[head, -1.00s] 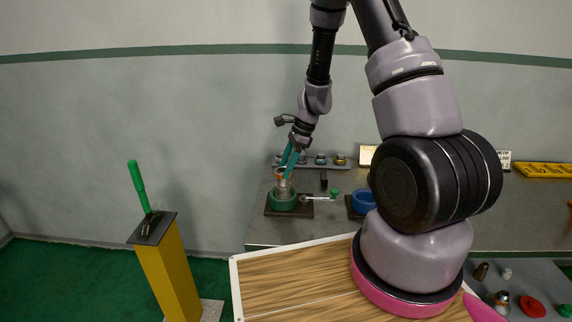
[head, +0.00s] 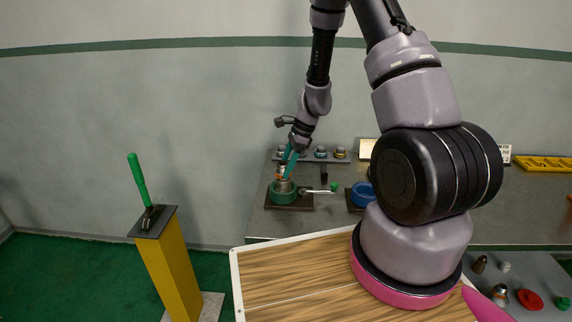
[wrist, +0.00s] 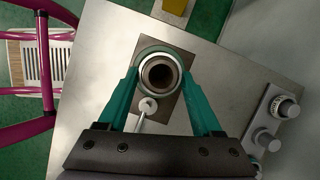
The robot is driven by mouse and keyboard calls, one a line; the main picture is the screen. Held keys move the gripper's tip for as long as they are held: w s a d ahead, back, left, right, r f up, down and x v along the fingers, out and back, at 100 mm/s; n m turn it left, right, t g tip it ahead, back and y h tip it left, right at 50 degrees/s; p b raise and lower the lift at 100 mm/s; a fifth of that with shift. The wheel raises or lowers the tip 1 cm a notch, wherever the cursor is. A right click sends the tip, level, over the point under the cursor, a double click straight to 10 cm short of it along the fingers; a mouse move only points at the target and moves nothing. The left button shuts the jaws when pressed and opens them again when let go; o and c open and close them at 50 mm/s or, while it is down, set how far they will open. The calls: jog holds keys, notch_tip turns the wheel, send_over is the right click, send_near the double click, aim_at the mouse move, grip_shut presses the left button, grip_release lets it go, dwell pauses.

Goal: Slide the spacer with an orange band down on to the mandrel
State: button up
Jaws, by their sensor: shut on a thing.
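The spacer (head: 280,171), a short metallic sleeve with an orange band, is between the teal fingers of my gripper (head: 288,166). My gripper is shut on it. It is over the green round vise (head: 283,195) on a dark plate at the bench's left end. A silver mandrel (head: 284,186) rises from the vise under the spacer. In the wrist view, the spacer shows as a pale ring (wrist: 160,54) around a dark round middle, between both fingertips. It looks roughly lined up with what is below. How far it sits over the mandrel is hidden.
A blue round vise (head: 363,195) stands further right. A rack of small fittings (head: 320,155) is behind. A yellow post with a green handle (head: 167,262) stands at left.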

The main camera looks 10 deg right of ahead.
jog(key=shift+f, duration=0.55)
jog(key=o, duration=1.4)
jog(key=v, duration=1)
jog(key=shift+r, duration=0.35)
jog(key=shift+d, duration=0.1)
jog(key=s+r+n+t, duration=0.1)
jog(key=s+r+n, duration=0.25)
jog(key=r, duration=0.65)
jog(key=s+r+n+t, duration=0.2)
jog(key=s+r+n, duration=0.15)
jog(key=r, duration=0.55)
jog(key=s+r+n+t+h, duration=0.2)
jog(key=s+r+n+t, duration=0.2)
jog(key=s+r+n, duration=0.3)
jog(key=s+r, duration=0.4)
jog(key=s, duration=0.4)
jog(key=shift+d+r+h, duration=0.25)
jog(key=shift+d+h, duration=0.05)
